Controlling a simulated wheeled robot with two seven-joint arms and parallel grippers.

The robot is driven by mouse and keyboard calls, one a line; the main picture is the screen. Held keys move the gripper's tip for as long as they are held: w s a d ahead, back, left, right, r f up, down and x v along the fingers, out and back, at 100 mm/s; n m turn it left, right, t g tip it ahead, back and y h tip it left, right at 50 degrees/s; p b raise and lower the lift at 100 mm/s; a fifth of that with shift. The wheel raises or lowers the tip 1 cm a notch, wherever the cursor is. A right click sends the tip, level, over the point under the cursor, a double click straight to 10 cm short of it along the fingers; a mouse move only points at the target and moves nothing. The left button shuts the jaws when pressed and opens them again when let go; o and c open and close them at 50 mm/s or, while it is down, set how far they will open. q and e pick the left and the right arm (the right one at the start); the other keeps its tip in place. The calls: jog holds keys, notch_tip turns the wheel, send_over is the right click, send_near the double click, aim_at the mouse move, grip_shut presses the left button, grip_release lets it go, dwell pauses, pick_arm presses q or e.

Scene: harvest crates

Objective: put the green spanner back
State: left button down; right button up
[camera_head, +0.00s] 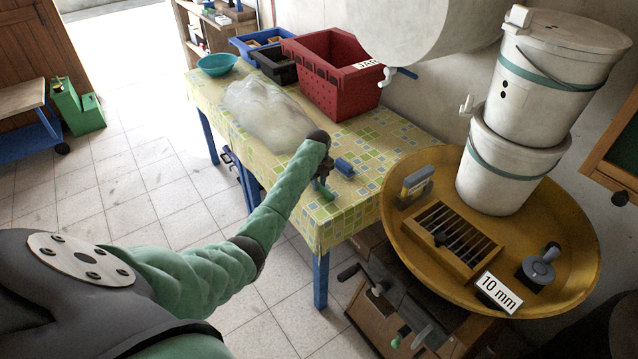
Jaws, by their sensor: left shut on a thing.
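My left arm reaches in from the left over the near end of the table. Its gripper (322,180) is shut on a small green thing, seemingly the green spanner (325,191), of which only a short part shows. The arm's dark wrist hides most of the jaws. I cannot tell whether the spanner touches the tablecloth. My right gripper is not in view.
The patterned table (352,210) holds a red crate (325,85), clear plastic (262,112) and a turquoise bowl (217,64). A small blue piece (344,167) shows beside my gripper. Right, a yellow round tray (560,270) carries white buckets (505,165) and a "10 mm" label (497,291).

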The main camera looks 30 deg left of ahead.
pick_arm(q)
jog(key=shift+f, duration=0.1)
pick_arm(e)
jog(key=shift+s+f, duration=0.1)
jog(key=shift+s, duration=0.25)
pick_arm(q)
jog(key=shift+f, duration=0.3)
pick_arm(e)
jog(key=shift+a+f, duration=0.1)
pick_arm(q)
jog(key=c, duration=1.2)
grip_release()
jog(key=shift+o, duration=0.2)
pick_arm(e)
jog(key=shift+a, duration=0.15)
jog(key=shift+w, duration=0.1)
pick_arm(q)
jog(key=shift+r+b, duration=0.15)
jog(key=shift+b, duration=0.15)
notch_tip(320, 180, up, 6)
jog(key=b, duration=0.2)
jog(key=shift+b, duration=0.3)
jog(key=shift+r, duration=0.8)
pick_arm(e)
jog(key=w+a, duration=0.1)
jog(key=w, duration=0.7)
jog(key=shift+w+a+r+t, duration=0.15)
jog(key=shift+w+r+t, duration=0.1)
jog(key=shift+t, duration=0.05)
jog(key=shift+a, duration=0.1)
